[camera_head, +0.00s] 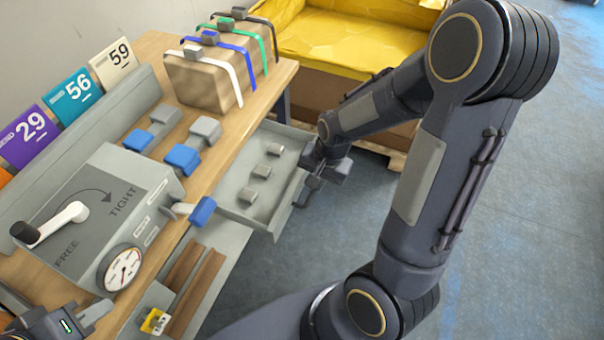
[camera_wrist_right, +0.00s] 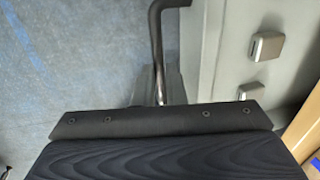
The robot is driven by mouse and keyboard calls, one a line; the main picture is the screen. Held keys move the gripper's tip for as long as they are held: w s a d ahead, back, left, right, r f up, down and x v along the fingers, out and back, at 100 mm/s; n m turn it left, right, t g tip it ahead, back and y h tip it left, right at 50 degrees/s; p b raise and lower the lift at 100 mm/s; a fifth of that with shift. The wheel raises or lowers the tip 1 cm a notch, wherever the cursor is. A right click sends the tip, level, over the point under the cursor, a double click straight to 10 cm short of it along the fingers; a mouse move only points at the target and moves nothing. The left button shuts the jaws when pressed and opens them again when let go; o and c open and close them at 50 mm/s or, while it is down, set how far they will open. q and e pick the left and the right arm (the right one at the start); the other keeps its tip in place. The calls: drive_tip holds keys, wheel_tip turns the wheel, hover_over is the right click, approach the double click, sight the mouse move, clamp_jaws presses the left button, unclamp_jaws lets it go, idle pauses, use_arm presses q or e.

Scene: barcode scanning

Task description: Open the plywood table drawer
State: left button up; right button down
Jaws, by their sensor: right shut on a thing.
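The grey drawer (camera_head: 236,202) of the plywood table (camera_head: 272,78) stands pulled out from under the tabletop, with its inside showing. Several small grey metal pieces lie in it. In the right wrist view its grey wall (camera_wrist_right: 204,60) is at the right. My right gripper (camera_head: 312,188) is at the drawer's outer front and is shut on the dark bar handle (camera_wrist_right: 156,40). Its fingertips are largely hidden in both views. My left gripper (camera_head: 85,318) is cut off at the bottom left corner of the head view, and its jaw opening cannot be made out.
A strapped cardboard package (camera_head: 205,85) lies on the tabletop. A grey tension unit (camera_head: 90,215) with a crank and dial stands at the left, beside blue-handled clamps (camera_head: 183,158). A yellow-lined box (camera_head: 340,42) is behind the drawer. Blue floor (camera_head: 510,240) is open at the right.

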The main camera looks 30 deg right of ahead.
drive_tip(key=shift+s+d, duration=0.25)
drive_tip(key=shift+s, duration=0.05)
drive_tip(key=c, duration=1.8)
unclamp_jaws()
drive_tip(key=shift+o, duration=0.2)
wheel_tip(320, 180, up, 8)
drive_tip(key=s+p, duration=0.1)
drive_tip(key=p, duration=0.1)
drive_tip(key=shift+d+f, duration=0.15)
drive_tip(key=shift+d, duration=0.3)
